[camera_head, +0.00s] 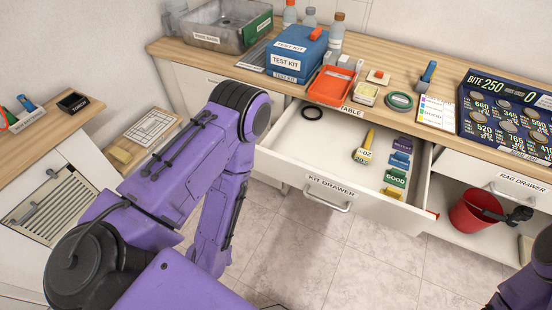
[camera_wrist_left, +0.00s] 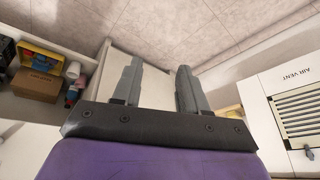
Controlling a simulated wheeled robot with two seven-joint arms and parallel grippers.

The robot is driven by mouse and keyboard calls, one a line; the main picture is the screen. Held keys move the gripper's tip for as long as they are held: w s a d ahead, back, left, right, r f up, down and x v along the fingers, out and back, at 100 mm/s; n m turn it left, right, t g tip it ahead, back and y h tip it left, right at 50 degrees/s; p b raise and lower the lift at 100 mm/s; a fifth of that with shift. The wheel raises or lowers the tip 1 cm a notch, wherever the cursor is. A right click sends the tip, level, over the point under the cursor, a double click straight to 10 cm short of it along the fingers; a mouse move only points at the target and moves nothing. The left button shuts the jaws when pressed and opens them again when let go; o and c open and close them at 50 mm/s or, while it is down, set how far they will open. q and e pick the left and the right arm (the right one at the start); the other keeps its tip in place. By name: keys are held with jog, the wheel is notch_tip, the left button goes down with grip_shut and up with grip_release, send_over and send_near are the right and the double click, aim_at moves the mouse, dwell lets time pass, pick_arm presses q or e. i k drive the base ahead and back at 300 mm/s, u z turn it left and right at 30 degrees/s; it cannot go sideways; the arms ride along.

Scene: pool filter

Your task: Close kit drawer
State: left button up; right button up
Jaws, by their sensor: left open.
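The kit drawer (camera_head: 330,187) is pulled out from under the counter in the head view. Its front panel and bar handle (camera_head: 328,204) face the floor area. My right gripper cannot be made out.
The counter (camera_head: 405,75) above holds a blue test kit (camera_head: 297,50), an orange tray (camera_head: 331,86) and a score board (camera_head: 508,115). A red bucket (camera_head: 474,212) sits in the open shelf at right, below the rag drawer (camera_head: 505,192). Tiled floor (camera_head: 300,260) before the drawer is clear.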

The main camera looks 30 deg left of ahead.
aim_at(316, 158)
jog(key=u, duration=0.4)
jog(key=i, duration=0.55)
jog(key=u, duration=0.2)
jog(key=k, duration=0.5)
jog(key=z, duration=2.35)
jog(key=k, duration=0.9)
jog(key=u, duration=1.25)
jog(key=i, duration=0.5)
